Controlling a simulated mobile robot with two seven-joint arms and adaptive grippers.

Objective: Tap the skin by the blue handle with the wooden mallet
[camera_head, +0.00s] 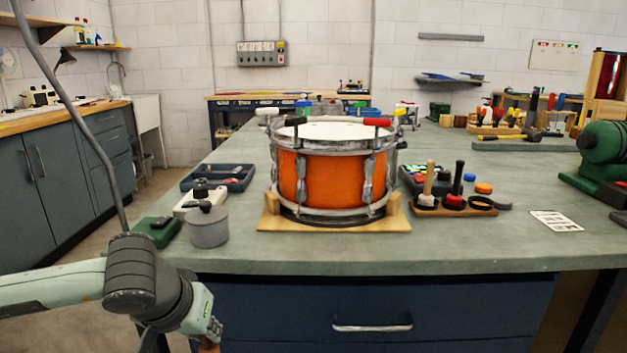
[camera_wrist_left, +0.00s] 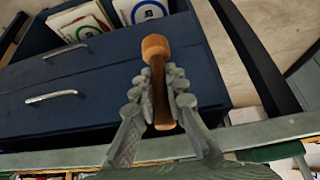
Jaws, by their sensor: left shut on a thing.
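The drum (camera_head: 325,181) has an orange shell and stands on a wooden base on the bench. Its pale skin (camera_head: 330,131) faces up, with coloured handles around the rim. My left gripper (camera_wrist_left: 163,92) is shut on the wooden mallet (camera_wrist_left: 156,47), with the mallet's head beyond the fingertips. In the head view my left wrist is low at the bench's front edge, left of the drum, and the fingers are mostly out of frame. My right gripper is in neither view.
A grey pot (camera_head: 208,227) and a dark tray (camera_head: 217,177) stand left of the drum. A wooden tool rack (camera_head: 453,208) and a white card (camera_head: 556,221) lie to the right, with a green machine (camera_head: 603,155) beyond. The bench front (camera_head: 400,255) is clear.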

